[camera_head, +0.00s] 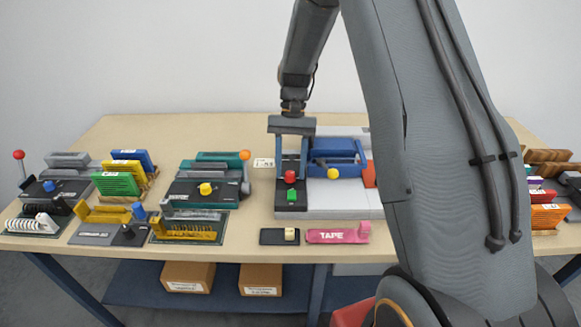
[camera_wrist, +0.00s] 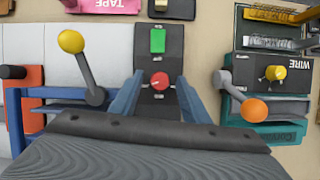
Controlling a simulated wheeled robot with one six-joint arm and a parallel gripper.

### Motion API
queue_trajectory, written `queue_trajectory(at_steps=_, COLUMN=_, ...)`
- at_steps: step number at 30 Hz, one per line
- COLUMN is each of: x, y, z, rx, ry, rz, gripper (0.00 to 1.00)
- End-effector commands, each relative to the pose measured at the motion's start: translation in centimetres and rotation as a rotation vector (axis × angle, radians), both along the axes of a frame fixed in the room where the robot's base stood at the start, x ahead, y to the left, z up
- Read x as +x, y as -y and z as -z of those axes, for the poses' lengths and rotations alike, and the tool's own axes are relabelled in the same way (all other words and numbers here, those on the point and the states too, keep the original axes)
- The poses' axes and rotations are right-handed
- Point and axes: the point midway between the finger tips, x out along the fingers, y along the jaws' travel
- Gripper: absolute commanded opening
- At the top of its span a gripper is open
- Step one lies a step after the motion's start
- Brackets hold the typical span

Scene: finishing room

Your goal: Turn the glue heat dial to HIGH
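A red round dial (camera_head: 290,176) sits on a dark narrow panel (camera_head: 278,195) at the left end of a grey machine. In the wrist view the dial (camera_wrist: 160,80) shows a small white mark; no readable HIGH label shows. A green rectangular button (camera_head: 291,196) is just in front of it, also in the wrist view (camera_wrist: 158,40). My gripper (camera_head: 291,155) is open and empty over the panel, behind the dial in the head view. In the wrist view its two fingers (camera_wrist: 160,78) stand apart on either side of the dial. I cannot tell whether they touch it.
A blue bar and a lever with a yellow ball (camera_head: 333,173) stand right of the dial. A teal machine with an orange-ball lever (camera_head: 245,155) is to the left. A black switch box (camera_head: 271,237) and a pink TAPE holder (camera_head: 338,235) lie in front. More binding tools crowd the left.

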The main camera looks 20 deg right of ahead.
Motion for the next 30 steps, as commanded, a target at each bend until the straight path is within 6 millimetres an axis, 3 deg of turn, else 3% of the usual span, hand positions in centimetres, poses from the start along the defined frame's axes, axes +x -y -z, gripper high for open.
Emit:
queue_trajectory(at_steps=8, x=0.4, y=0.1, z=-0.7, rx=0.0, ry=0.002, rz=-0.001, gripper=0.42)
queue_trajectory(at_steps=21, x=2.6, y=1.1, z=-6.4, rx=0.0, ry=0.001, rz=0.0, gripper=0.42)
queue_trajectory(at_steps=30, x=2.7, y=1.2, z=-7.3, rx=0.0, ry=0.0, rz=0.0, gripper=0.42)
